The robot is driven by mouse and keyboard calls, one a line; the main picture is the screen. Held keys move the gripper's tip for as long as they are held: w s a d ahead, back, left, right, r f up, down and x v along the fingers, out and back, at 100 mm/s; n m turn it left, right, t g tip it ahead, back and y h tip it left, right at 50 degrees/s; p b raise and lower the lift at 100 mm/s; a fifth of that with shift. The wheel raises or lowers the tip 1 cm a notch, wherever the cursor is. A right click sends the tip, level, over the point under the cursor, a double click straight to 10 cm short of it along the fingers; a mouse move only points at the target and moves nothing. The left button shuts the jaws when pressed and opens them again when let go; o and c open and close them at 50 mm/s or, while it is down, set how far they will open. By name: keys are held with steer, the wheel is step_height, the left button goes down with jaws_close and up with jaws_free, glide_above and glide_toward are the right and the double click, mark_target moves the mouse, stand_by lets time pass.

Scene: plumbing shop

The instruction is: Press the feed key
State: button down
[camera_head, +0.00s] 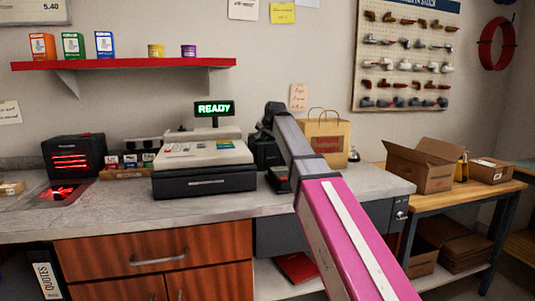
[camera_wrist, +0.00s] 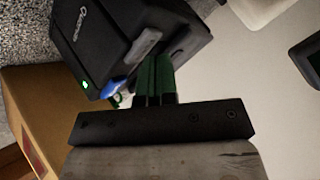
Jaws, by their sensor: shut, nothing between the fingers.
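A black printer-like device (camera_wrist: 120,35) fills the upper left of the wrist view, with a lit green light (camera_wrist: 85,85) and a grey elongated key (camera_wrist: 146,42) on its face. I cannot read a label that marks the feed key. My gripper (camera_wrist: 157,62) has dark green fingers, shut together and empty. Their tips overlap the device's face beside the grey key in the picture; whether they touch cannot be told. In the head view the black device (camera_head: 266,151) stands right of the cash register, partly hidden by my arm, and my fingers are not visible.
The cash register (camera_head: 204,163) with a lit READY display (camera_head: 214,108) stands on the grey counter (camera_head: 110,212). A card terminal (camera_head: 279,180) and a paper bag (camera_head: 328,137) are close to my arm. An open cardboard box (camera_head: 424,168) stands on the right-hand table.

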stand_by(0.4)
steer(key=shift+r, duration=3.5)
